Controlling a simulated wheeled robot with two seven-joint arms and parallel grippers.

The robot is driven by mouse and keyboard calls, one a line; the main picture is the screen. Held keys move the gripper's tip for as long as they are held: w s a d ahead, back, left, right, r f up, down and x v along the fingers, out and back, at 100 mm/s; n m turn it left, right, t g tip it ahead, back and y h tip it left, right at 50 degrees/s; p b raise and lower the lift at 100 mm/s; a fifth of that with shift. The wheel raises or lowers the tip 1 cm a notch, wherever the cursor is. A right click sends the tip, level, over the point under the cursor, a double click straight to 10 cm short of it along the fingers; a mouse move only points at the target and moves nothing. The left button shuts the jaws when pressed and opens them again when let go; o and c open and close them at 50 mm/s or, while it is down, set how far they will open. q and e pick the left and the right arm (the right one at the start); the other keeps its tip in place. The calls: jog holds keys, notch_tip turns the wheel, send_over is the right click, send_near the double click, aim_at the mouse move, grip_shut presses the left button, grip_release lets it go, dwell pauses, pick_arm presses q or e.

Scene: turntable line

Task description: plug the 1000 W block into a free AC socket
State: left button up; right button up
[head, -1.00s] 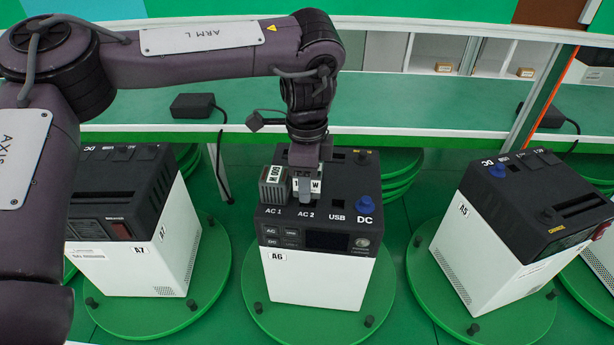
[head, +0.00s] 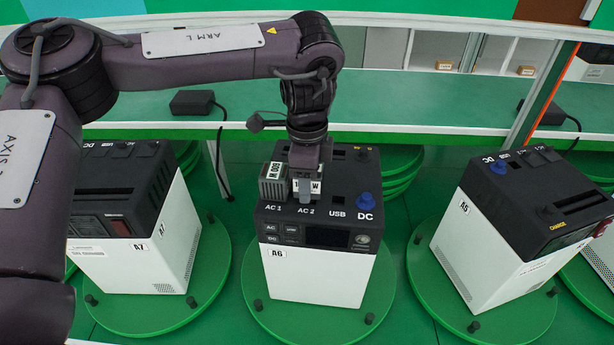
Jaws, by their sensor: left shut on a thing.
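Power station A6 (head: 318,278) stands on a green turntable in the middle, with its sockets on the black top. My left gripper (head: 305,190) points down over its AC 2 position and is shut on a grey block with a white label (head: 316,187). The label shows a leading 1 and a W; the fingers hide the middle. The block is at the AC 2 socket; whether it is fully seated cannot be told. Another grey block (head: 272,188) with a white label sits at AC 1. A blue plug (head: 365,202) is in DC; USB looks empty. My right gripper is not in view.
Station A7 (head: 178,235) stands at left and station A5 (head: 490,250) at right, each on a green turntable. A green shelf (head: 400,109) behind holds a black adapter (head: 198,103) with a cable. My left arm covers the left side.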

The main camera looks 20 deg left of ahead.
pick_arm(q)
jog(key=shift+f, duration=0.15)
jog(key=o, duration=1.4)
jog(key=shift+s, duration=0.1)
jog(key=shift+c, duration=0.2)
jog(key=shift+o, duration=0.3)
jog(key=shift+f, duration=0.1)
